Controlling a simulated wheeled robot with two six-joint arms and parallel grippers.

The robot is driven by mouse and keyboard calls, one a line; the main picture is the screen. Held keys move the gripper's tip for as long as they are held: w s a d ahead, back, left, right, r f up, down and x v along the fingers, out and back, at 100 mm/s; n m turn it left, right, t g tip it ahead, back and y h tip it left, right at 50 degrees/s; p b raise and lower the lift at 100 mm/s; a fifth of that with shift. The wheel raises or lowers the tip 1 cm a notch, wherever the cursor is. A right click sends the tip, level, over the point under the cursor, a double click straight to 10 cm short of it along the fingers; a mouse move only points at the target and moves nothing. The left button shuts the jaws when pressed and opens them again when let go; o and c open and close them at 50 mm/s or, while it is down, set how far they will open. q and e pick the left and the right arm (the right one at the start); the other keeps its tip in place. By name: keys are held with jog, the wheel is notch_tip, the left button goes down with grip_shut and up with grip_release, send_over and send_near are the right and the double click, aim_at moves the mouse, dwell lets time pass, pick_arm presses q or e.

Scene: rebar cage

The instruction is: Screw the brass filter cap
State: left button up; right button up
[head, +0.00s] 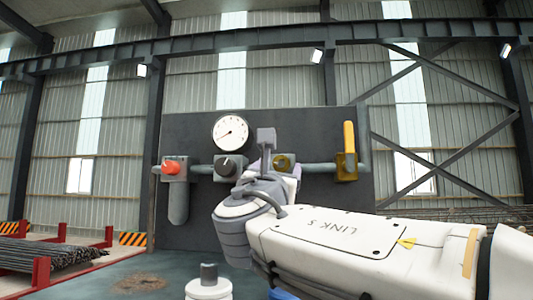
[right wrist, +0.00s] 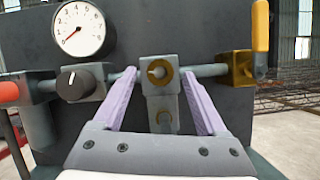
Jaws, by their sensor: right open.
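A round brass cap (right wrist: 160,72) with a grey centre sits on a grey pipe fitting on the dark panel. It also shows in the head view (head: 282,161), partly behind my right gripper. A second brass round piece (right wrist: 164,122) is on the grey block below it; I cannot tell which is the filter cap. My right gripper (right wrist: 158,76) is open, one lilac finger on each side of the upper brass cap in the wrist picture. No contact shows, and the remaining depth is hard to tell. In the head view the gripper (head: 266,160) overlaps the panel. My left gripper is not in view.
The panel (head: 300,125) carries a pressure gauge (head: 231,132), a red knob (head: 171,167), a black knob (head: 226,166) and a yellow-handled valve (head: 349,150) along the pipe. Rebar bundles (head: 50,255) lie on red racks at the left.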

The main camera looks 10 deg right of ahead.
jog(key=shift+p+x, duration=0.3)
jog(key=shift+x, duration=0.65)
jog(key=shift+c, duration=0.3)
